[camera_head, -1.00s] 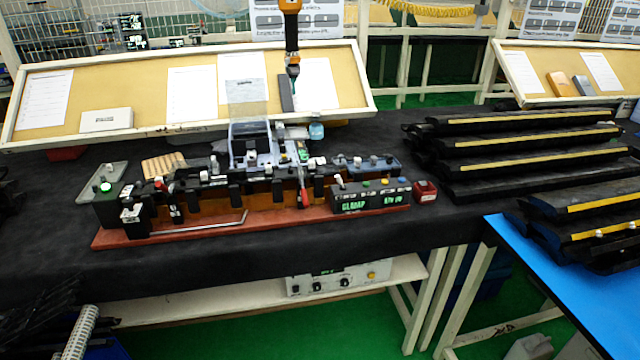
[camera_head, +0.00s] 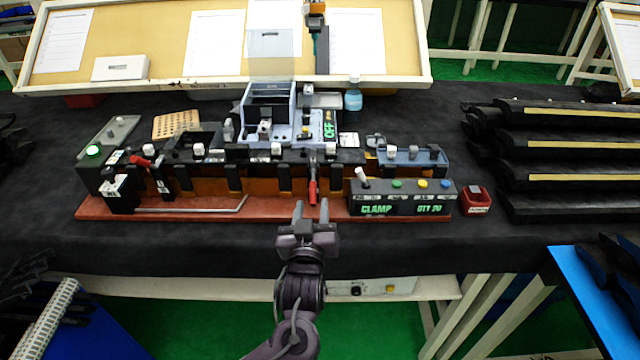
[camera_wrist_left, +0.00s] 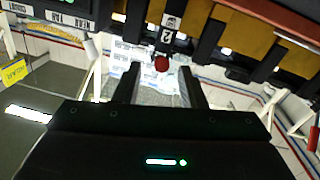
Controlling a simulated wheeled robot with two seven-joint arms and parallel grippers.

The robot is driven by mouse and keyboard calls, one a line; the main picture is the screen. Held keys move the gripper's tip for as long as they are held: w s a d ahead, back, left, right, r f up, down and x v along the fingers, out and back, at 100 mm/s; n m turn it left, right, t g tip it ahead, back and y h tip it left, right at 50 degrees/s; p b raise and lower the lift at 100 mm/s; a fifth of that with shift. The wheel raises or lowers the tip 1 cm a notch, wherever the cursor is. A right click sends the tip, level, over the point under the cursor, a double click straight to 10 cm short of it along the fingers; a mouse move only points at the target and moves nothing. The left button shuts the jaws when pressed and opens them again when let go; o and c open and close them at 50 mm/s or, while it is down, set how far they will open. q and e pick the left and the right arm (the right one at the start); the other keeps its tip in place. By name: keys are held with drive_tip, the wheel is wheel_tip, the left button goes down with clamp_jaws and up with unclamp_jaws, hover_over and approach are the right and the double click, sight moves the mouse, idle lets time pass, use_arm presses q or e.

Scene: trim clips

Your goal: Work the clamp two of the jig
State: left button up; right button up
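The jig stands on a red base (camera_head: 210,207). Clamp two is a dark lever with a red tip (camera_head: 312,191), pointing down at the front of the jig; its red knob (camera_wrist_left: 162,63) and a "2" label (camera_wrist_left: 167,37) show in the left wrist view. My left gripper (camera_head: 308,220) is just in front of it. In the left wrist view my left gripper (camera_wrist_left: 160,80) is open, with the knob between the fingertips and gaps on both sides. Another red-handled clamp (camera_head: 143,162) is at the jig's left. My right gripper is not in view.
A control box (camera_head: 402,198) with a green "CLAMP" display stands right of the clamp, and a small red box (camera_head: 475,200) beyond it. A green lamp (camera_head: 93,151) glows at the left. Black trim parts (camera_head: 560,145) are stacked at right. The mat front is clear.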

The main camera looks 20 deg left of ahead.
sight(314, 190)
use_arm(q)
drive_tip(key=p+x, duration=0.1)
drive_tip(key=x, duration=0.5)
drive_tip(key=shift+w+a, duration=0.1)
drive_tip(key=shift+w, duration=0.15)
clamp_jaws()
